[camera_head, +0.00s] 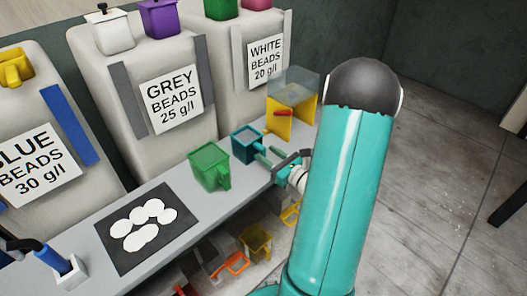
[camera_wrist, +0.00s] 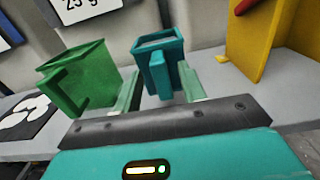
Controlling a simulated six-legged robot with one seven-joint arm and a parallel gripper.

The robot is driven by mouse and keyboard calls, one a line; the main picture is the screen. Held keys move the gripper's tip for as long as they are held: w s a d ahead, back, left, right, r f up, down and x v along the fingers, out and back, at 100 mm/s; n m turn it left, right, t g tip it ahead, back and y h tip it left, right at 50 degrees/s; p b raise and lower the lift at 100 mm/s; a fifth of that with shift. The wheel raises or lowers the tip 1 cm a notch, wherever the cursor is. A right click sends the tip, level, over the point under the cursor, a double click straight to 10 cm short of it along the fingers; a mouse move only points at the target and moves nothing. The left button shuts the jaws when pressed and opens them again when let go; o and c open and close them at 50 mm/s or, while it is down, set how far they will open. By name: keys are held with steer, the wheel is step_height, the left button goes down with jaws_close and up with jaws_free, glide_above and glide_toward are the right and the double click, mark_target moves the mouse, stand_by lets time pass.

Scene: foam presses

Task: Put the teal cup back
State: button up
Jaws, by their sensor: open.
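The teal cup (camera_head: 246,143) stands upright on the grey shelf (camera_head: 228,194), between a green cup and a yellow stand. In the wrist view the teal cup (camera_wrist: 172,48) is straight ahead, its handle (camera_wrist: 159,76) facing me. My gripper (camera_head: 269,159) is at the shelf's front edge, close to the cup. In the wrist view my gripper (camera_wrist: 158,80) is open, its pale green fingers to the left and right of the handle. I cannot tell whether either finger touches it.
The green cup (camera_head: 209,167) stands close on the left, beside my left finger in the wrist view. The yellow stand (camera_head: 279,119) is on the right. A dark mat (camera_head: 112,232) with white pieces lies further left. Yellow and orange scoops (camera_head: 256,243) sit below. Bead containers (camera_head: 172,75) line the back.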

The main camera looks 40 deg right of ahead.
steer(key=s, duration=0.9)
steer(key=w+a+r+n+g+y, duration=0.1)
steer(key=a+r+n+g+y, duration=0.25)
steer(key=a+n, duration=0.35)
steer(key=w+a+r+n+g+y, duration=0.1)
steer(key=a+r+n+g+y, duration=0.15)
steer(key=a+n+g, duration=0.55)
steer(key=a+r+n+g+y, duration=0.15)
steer(key=a+n+y, duration=0.25)
steer(key=a, duration=0.6)
steer(key=s+a+r+n+g+h, duration=0.3)
steer(key=s+a+n+h, duration=0.2)
steer(key=n, duration=0.5)
step_height(320, 180, up, 7)
steer(key=n+t+h, duration=0.3)
steer(key=n+h, duration=0.2)
steer(key=n, duration=0.1)
steer(key=shift+s+n+t, duration=0.2)
steer(key=shift+n+t, duration=0.1)
steer(key=shift+n, duration=0.1)
